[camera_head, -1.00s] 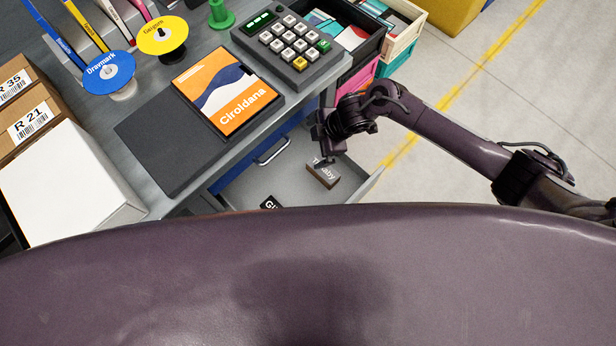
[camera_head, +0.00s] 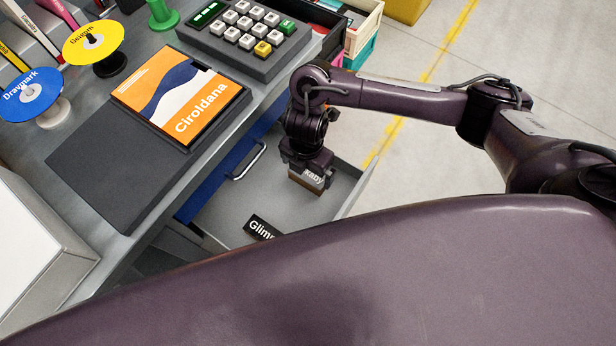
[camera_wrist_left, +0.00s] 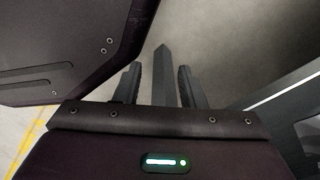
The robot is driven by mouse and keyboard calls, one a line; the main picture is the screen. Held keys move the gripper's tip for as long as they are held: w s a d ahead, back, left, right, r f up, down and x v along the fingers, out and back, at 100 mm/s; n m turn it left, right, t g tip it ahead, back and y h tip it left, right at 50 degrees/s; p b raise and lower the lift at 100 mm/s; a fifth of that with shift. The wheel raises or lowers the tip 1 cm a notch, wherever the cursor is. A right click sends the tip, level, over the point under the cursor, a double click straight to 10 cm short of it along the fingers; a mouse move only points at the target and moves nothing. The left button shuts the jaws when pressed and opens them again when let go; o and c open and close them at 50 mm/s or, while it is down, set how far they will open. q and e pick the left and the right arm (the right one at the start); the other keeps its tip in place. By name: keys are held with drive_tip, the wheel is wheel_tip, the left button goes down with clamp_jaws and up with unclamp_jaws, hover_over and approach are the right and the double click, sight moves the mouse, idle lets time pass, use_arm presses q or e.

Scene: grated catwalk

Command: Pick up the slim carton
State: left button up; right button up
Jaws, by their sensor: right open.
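A small brown carton (camera_head: 305,186) with a dark label ending in "aby" stands in the open drawer. A flat black box (camera_head: 262,228) marked "Glim" lies nearer me in the drawer, partly cut off by my body. I cannot tell for sure which is the slim carton. My right gripper (camera_head: 308,165) is open and points down at the brown carton's top, its fingers partly hidden; contact is unclear. My left gripper (camera_wrist_left: 158,85) shows only in the left wrist view, with its fingers apart and a grey upright shape between or behind them.
The drawer (camera_head: 220,215) stands out from a grey counter (camera_head: 125,245). On the counter are an orange "Ciroldana" item (camera_head: 180,95), a dark pad (camera_head: 100,165), a keypad (camera_head: 245,35) and several coloured discs. A white box (camera_head: 35,250) is at the left. Bare floor lies right.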

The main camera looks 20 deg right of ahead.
sight(309, 174)
drive_tip(key=f, duration=0.4)
drive_tip(key=shift+w+d+f+b, duration=0.15)
drive_tip(key=shift+d+f+b, duration=0.15)
drive_tip(key=shift+b, duration=0.1)
use_arm(q)
drive_tip(key=w, duration=0.2)
drive_tip(key=shift+w+d+r, duration=0.25)
drive_tip(key=shift+w+r, duration=0.05)
drive_tip(key=shift+r, duration=0.05)
use_arm(e)
drive_tip(key=shift+r, duration=0.1)
drive_tip(key=c, duration=0.7)
